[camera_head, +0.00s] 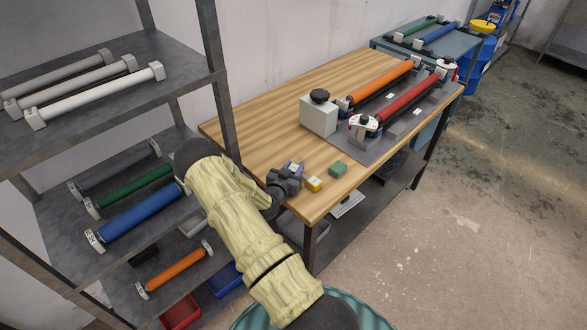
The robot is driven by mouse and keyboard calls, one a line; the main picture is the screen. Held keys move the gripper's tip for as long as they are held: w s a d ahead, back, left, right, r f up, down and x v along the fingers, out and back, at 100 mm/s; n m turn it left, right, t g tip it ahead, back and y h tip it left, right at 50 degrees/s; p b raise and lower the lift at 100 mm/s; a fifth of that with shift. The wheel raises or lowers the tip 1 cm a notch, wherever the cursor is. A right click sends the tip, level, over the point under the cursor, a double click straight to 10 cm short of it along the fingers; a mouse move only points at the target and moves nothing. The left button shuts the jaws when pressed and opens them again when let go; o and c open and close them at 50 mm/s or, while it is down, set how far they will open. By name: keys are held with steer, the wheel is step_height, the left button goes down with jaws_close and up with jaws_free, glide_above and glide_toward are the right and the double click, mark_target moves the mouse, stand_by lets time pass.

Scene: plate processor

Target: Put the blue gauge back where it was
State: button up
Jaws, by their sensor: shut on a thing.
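My gripper (294,171) is at the front left edge of the wooden table (270,120), shut on a small bluish-purple thing that I take to be the blue gauge (296,166). The fingers hide most of it, and I cannot tell whether it touches the table top.
A grey box with a black knob (318,115) and a plate with orange (380,83) and red (408,97) rollers stand at the table's right. A metal shelf (185,82) with several rollers stands at left. The table's middle is clear.

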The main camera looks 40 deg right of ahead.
steer(key=shift+f, duration=0.15)
steer(key=o, duration=1.1)
steer(key=shift+r, duration=0.25)
steer(key=b+v, duration=0.2)
steer(key=v, duration=1)
steer(key=shift+f, duration=0.15)
steer(key=shift+w+a, duration=0.1)
